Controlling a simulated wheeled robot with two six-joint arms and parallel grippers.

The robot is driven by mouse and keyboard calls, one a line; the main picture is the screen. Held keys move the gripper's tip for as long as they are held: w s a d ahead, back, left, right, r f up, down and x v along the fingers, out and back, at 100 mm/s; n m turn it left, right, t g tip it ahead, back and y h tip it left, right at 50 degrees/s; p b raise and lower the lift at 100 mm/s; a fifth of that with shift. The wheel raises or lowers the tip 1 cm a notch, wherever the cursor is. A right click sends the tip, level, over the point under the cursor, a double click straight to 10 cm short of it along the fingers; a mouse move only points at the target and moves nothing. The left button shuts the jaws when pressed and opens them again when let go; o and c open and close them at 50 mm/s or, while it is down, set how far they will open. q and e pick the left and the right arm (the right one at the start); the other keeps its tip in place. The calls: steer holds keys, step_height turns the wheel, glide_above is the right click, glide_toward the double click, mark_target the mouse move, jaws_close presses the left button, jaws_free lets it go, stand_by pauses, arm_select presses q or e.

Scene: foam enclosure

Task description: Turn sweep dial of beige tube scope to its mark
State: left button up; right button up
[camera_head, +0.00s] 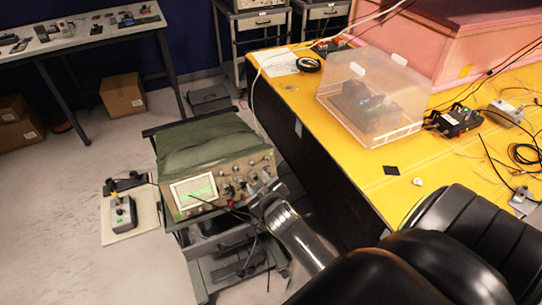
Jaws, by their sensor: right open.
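The beige tube scope (195,208) stands on a dark cart, with a green cloth cover (205,143) over its top. Its lit screen (194,191) shows a green trace and sits at the left of the front panel. Knobs and red parts fill the right of the panel. My right gripper (262,189) is at the panel's right end, close in front of the knobs. It is open. The gripper hides part of the panel, and I cannot tell which knob is the sweep dial, see its mark, or tell whether the fingers touch a knob. My left gripper is out of view.
A yellow table (345,165) runs along the right, with a clear box (372,100) and cables on it. Its dark side is close to my right arm. A joystick box (122,212) lies on a board left of the cart. Open floor lies at the left.

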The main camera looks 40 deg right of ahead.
steer(key=v, duration=1.6)
steer(key=shift+b, duration=0.4)
steer(key=s+a+f+g+y, duration=0.1)
steer(key=s+f+g, duration=0.25)
steer(key=f, duration=1.15)
steer(key=s+a+f+g+y, duration=0.1)
steer(key=s+f+g+y, duration=0.2)
steer(key=f, duration=1.3)
steer(key=s+d+f+m+g, duration=0.1)
steer(key=s+d+f+g, duration=0.1)
steer(key=s+f, duration=0.5)
steer(key=s+d+f+m+g+h, duration=0.1)
steer(key=s+d+f+g, duration=0.1)
steer(key=s+f, duration=0.6)
steer(key=s+g, duration=0.1)
steer(key=s, duration=0.6)
steer(key=shift+s+d+m, duration=0.25)
steer(key=shift+s+m, duration=0.05)
steer(key=shift+s, duration=0.1)
steer(key=shift+f+g, duration=0.1)
steer(key=shift+g, duration=0.15)
